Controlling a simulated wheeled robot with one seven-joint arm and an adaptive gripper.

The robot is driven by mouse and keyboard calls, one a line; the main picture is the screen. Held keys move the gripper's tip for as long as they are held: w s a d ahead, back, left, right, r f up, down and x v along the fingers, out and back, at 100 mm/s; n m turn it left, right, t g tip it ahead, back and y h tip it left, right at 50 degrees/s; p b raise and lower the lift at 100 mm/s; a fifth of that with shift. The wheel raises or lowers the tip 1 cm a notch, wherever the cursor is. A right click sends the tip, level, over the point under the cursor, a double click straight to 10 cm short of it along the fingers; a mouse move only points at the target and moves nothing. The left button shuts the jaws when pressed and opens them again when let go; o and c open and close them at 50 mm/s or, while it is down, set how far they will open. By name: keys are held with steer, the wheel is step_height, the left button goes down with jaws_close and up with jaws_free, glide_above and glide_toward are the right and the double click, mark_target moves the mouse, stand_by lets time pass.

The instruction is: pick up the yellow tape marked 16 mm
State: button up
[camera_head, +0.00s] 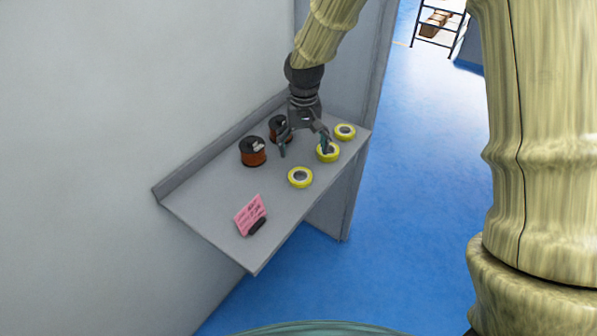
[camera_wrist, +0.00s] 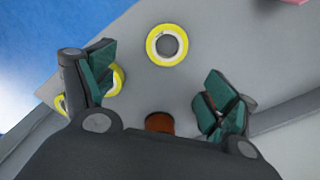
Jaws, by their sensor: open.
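Three yellow tape rolls lie flat on the grey shelf: a near one (camera_head: 300,177), a middle one (camera_head: 328,153) and a far one (camera_head: 345,131). Their size markings are too small to read, so I cannot tell which is 16 mm. My gripper (camera_head: 304,149) is open and empty above the shelf, with one finger in front of the middle roll. In the wrist view, my gripper (camera_wrist: 157,88) has one whole roll (camera_wrist: 152,45) ahead of and between its fingers. A second roll (camera_wrist: 119,78) is partly hidden behind the left finger, and a third shows only as a sliver.
Two copper wire spools, a near one (camera_head: 253,157) and a far one (camera_head: 276,128), stand toward the wall side. A pink note (camera_head: 249,214) and a black object (camera_head: 257,227) lie at the near end of the shelf (camera_head: 205,200). Blue floor lies beyond the shelf's open edge.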

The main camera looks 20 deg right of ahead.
mark_target(300, 180)
steer(key=f, duration=0.1)
steer(key=a+f, duration=0.1)
steer(key=f, duration=0.1)
steer(key=shift+s, duration=0.1)
steer(key=shift+f, duration=0.3)
steer(key=shift+s+f+p, duration=0.3)
steer(key=shift+f+p, duration=0.15)
steer(key=shift+p, duration=0.1)
steer(key=shift+s+f+p, duration=0.15)
steer(key=shift+f+p, duration=0.2)
steer(key=shift+f, duration=0.75)
steer(key=shift+s+f+p, duration=0.1)
steer(key=shift+f+p, duration=0.25)
steer(key=shift+f, duration=0.75)
steer(key=shift+c, duration=0.2)
steer(key=c, duration=1.1)
